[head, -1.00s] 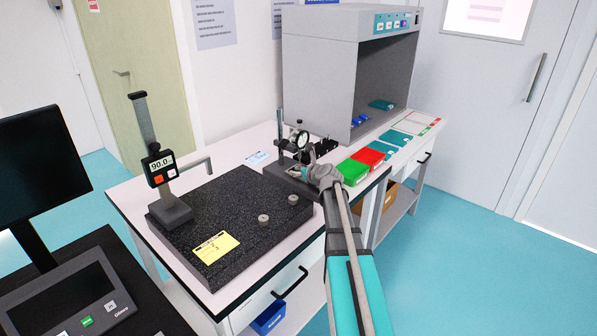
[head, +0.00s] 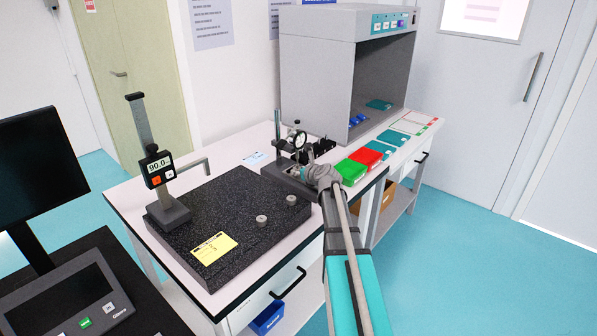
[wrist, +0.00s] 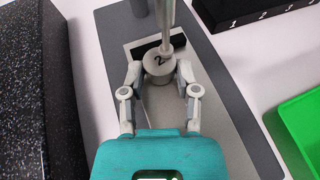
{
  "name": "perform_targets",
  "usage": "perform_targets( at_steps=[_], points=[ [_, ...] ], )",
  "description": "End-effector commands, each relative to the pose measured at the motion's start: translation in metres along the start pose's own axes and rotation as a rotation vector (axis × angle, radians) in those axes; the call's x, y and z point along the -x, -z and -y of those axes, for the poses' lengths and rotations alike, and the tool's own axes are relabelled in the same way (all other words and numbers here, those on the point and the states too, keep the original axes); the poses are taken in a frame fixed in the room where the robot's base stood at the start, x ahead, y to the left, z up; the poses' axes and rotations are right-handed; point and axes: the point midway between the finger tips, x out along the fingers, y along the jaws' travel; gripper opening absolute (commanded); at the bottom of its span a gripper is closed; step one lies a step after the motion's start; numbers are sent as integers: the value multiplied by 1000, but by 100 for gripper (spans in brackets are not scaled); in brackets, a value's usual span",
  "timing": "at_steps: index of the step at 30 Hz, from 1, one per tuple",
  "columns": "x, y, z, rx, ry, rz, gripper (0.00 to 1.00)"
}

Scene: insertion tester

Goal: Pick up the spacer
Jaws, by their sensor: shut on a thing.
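The spacer (wrist: 157,61) is a short grey cylinder marked "2" on top. In the wrist view it stands on the plate of the dial gauge stand (wrist: 215,110), with the gauge's stem right above it and seeming to meet its top. My gripper (wrist: 159,74) has one finger on each side of the spacer and is shut on it. In the head view my gripper (head: 303,172) is at the dial gauge stand (head: 275,171), and the spacer is too small and covered to make out there.
The dark granite plate (head: 225,205) carries two small round pieces, a yellow note (head: 214,248) and a height gauge (head: 160,180). Green (head: 351,171) and red (head: 365,157) trays lie right of the stand. A black numbered rack (wrist: 262,14) is close by at upper right.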

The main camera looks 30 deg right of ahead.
Motion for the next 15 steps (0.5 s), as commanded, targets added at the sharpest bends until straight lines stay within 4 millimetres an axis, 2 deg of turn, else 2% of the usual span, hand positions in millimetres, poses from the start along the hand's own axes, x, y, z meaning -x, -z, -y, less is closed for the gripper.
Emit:
perform_targets(
  at_steps=[8, 15],
  points=[
    [37, 15, -2, 0, 1, 0, 0],
    [84, 35, -2, -1, 2, 0, 0]
  ],
)
